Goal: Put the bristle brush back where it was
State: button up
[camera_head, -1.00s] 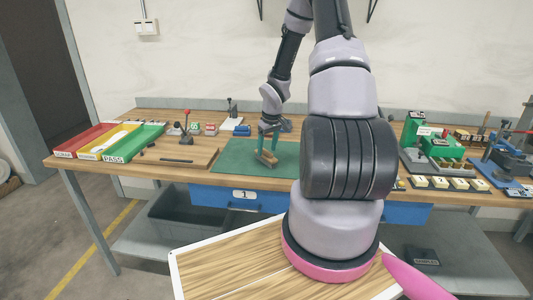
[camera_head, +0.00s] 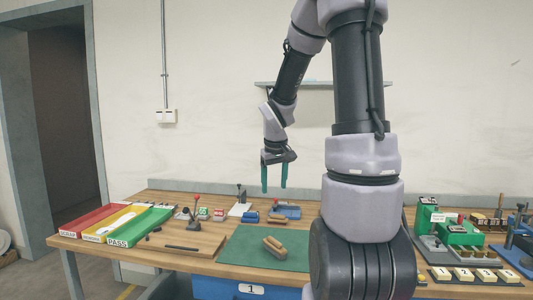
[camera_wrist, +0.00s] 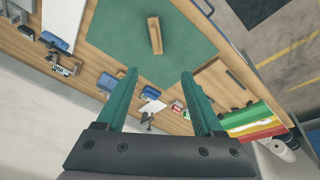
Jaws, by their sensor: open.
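The bristle brush (camera_head: 275,247), with a tan wooden back, lies on the green mat (camera_head: 240,251) in the middle of the bench. It also shows in the wrist view (camera_wrist: 155,36), on the mat beyond my fingertips. My gripper (camera_head: 274,187) has two green fingers. It is open and empty, raised well above the bench over the back part of the mat. In the wrist view, its fingers (camera_wrist: 157,75) stand wide apart with nothing between them. The brush is apart from both fingers.
Red, yellow and green trays (camera_head: 140,227) stand at the bench's left. A wooden board (camera_head: 180,246) lies beside the mat. Blue items (camera_head: 288,211) and small tools stand behind it. Green blocks (camera_head: 462,235) and fixtures fill the right. My arm hides part of the bench.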

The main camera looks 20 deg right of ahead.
jog(key=s+a+r+m+t+y, duration=0.1)
jog(key=s+a+r+m+t, duration=0.1)
jog(key=s+a+r, duration=0.3)
jog(key=s+a+r+m+t+y, duration=0.1)
jog(key=s+a+r+m+y, duration=0.1)
jog(key=s+a+r, duration=0.4)
jog(key=s+r, duration=0.4)
jog(key=s, duration=0.3)
jog(key=shift+s+t, duration=0.25)
jog(key=shift+t, duration=0.15)
jog(key=shift+r, duration=0.1)
